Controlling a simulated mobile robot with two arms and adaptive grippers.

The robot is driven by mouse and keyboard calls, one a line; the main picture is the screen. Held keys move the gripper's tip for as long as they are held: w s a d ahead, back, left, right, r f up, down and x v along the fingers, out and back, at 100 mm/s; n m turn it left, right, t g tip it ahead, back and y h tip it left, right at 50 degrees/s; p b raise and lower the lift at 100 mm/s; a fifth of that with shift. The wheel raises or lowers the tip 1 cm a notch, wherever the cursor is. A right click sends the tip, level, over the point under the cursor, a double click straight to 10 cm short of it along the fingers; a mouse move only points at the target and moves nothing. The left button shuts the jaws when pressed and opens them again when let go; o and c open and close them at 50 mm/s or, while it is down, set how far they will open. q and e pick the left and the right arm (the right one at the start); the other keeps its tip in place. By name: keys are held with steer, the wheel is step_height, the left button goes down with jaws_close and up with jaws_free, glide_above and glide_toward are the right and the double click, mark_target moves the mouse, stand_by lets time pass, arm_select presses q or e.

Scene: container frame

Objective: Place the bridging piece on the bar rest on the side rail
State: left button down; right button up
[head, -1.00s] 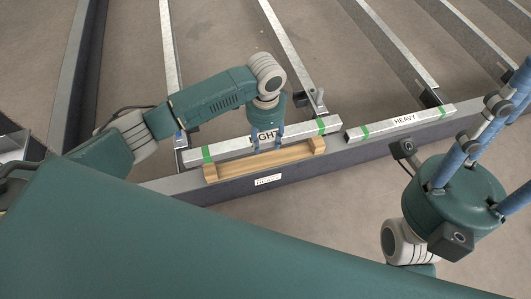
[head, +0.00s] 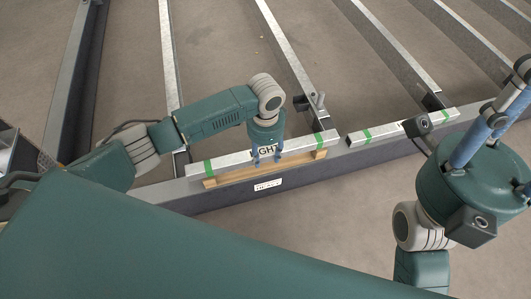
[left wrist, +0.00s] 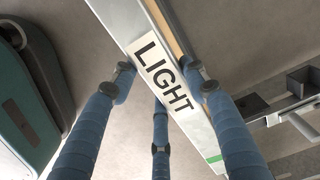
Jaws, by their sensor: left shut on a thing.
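The bridging piece is a pale grey bar (head: 228,160) with green bands and a LIGHT label. My left gripper (head: 267,158) is shut on it near its middle, with the fingers over the label. The label shows between the fingers in the left wrist view (left wrist: 163,75). The wooden bar rest (head: 240,177) is on the side rail (head: 215,199). The bar is over it and hides much of it; I cannot tell if they touch. My right gripper (head: 490,115) is at the right, its fingers pointing up and partly cut off.
Several metal cross members (head: 285,45) run back from the rail. A small bracket with a knob (head: 318,103) stands just behind the bar's right end.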

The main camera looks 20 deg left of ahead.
arm_select(q)
steer(key=c, duration=0.9)
jaws_free()
steer(key=shift+c, duration=0.2)
steer(key=shift+r, duration=0.1)
